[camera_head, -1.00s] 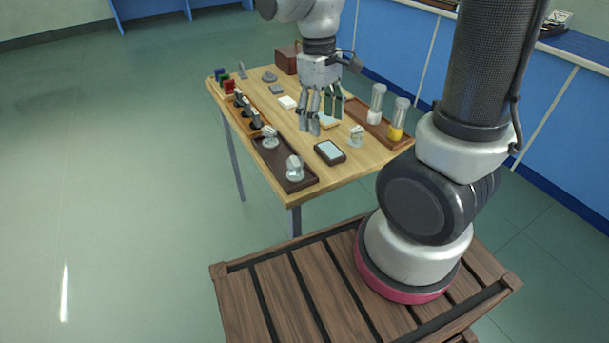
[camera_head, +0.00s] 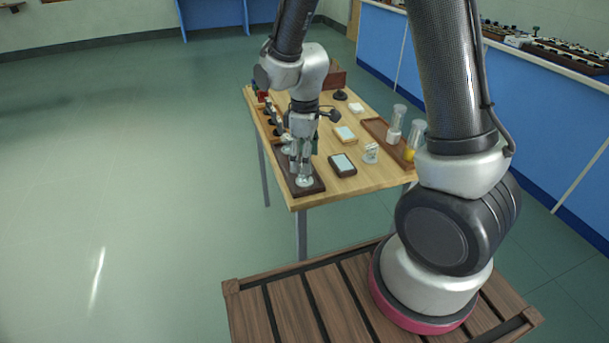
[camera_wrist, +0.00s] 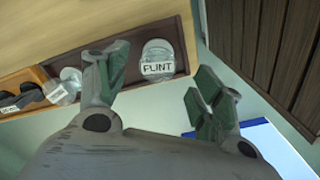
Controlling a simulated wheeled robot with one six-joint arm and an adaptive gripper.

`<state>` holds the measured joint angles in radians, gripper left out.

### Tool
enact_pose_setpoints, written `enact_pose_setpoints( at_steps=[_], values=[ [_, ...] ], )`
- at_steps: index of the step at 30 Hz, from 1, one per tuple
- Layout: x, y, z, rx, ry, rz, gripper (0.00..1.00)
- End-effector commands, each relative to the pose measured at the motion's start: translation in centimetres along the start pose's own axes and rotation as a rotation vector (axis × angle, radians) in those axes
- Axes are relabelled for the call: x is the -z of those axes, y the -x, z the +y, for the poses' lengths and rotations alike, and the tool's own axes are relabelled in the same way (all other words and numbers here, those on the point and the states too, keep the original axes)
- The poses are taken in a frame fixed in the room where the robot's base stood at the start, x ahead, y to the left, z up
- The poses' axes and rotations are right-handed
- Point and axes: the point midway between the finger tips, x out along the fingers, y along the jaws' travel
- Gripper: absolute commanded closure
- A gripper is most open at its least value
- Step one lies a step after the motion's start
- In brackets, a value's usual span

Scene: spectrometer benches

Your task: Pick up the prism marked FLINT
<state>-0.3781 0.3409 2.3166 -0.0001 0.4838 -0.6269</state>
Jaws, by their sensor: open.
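The prism marked FLINT (camera_wrist: 157,64) is a clear glass piece with a white label, on the dark brown tray (camera_wrist: 182,40) in the wrist view. In the head view the FLINT prism (camera_head: 304,180) stands near the front end of the dark tray (camera_head: 318,187). My gripper (camera_wrist: 155,85) is open, with the prism showing between its two green-padded fingers and nothing held. In the head view my gripper (camera_head: 300,165) is over the front of the tray; its fingers partly hide the prism. I cannot tell whether they touch it.
Another clear glass piece (camera_wrist: 65,86) stands on the same tray, close beside one finger. A wooden rack with dark items (camera_wrist: 22,92) lies beyond it. A dark framed pad (camera_head: 342,164) and glass cylinders (camera_head: 395,124) are to the right on the table.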

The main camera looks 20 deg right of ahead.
Motion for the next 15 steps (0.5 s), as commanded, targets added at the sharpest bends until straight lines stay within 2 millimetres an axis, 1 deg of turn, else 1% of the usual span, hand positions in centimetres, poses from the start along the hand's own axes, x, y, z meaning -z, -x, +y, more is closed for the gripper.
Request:
enact_pose_setpoints(
  at_steps=[3, 7, 10, 15],
  values=[
    [0.0, -2.0, 0.1, 0.003, -0.001, -0.004, 0.33],
    [0.1, -3.8, 0.2, 0.002, -0.001, -0.003, 0.33],
    [0.1, -4.5, 0.2, 0.0, -0.001, -0.001, 0.33],
    [0.2, -4.5, 0.3, 0.0, -0.001, 0.0, 0.33]
  ],
)
